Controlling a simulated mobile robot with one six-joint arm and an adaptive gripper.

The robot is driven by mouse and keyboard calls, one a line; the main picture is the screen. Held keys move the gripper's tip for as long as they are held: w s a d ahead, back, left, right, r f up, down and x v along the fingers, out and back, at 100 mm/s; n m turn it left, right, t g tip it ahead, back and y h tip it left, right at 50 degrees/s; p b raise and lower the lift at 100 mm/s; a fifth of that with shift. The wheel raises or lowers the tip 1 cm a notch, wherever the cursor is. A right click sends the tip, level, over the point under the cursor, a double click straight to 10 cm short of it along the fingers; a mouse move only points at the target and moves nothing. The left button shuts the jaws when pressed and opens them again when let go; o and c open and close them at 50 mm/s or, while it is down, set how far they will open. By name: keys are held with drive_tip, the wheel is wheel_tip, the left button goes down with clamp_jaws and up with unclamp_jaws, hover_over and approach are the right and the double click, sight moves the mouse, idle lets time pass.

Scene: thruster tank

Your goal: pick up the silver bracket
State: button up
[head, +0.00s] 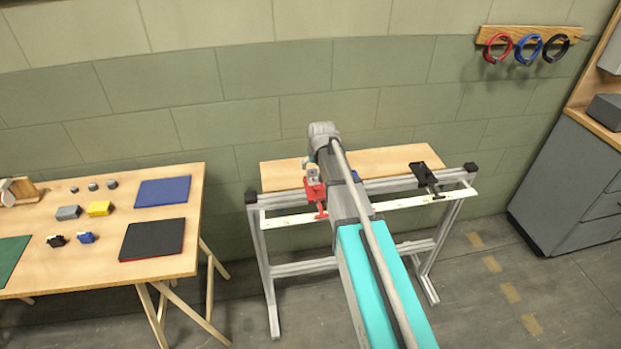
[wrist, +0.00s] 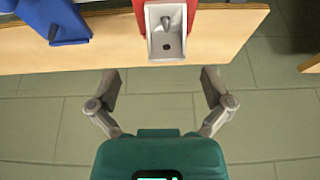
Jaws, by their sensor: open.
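The silver bracket (wrist: 154,46) shows at the top middle of the wrist view, a pale grey piece with a dark hole and a peg. It sits against a red holder (wrist: 205,22) at the edge of a wooden board. In the head view the bracket (head: 312,173) is a small pale shape on the red holder (head: 315,190), just left of my arm. My gripper (wrist: 162,76) is open and empty, its fingers spread wide short of the bracket, one to each side.
A blue holder (wrist: 60,18) is left of the red one. A black holder (head: 424,177) is on the right of the metal-framed stand (head: 285,268). The left table (head: 110,211) carries mats and small blocks. Colored rings hang on a wall rack (head: 575,35). Grey cabinets (head: 565,185) stand right.

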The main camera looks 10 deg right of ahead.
sight(312, 175)
drive_tip(key=shift+a+b+x, duration=0.15)
drive_tip(key=shift+b+x, duration=0.55)
drive_tip(key=shift+x, duration=0.05)
drive_tip(key=shift+a+b+x, duration=0.15)
drive_tip(key=shift+b+x, duration=0.5)
drive_tip(key=shift+x, duration=0.1)
drive_tip(key=shift+b+x, duration=1)
drive_tip(key=shift+x, duration=0.1)
drive_tip(key=c, duration=1.2)
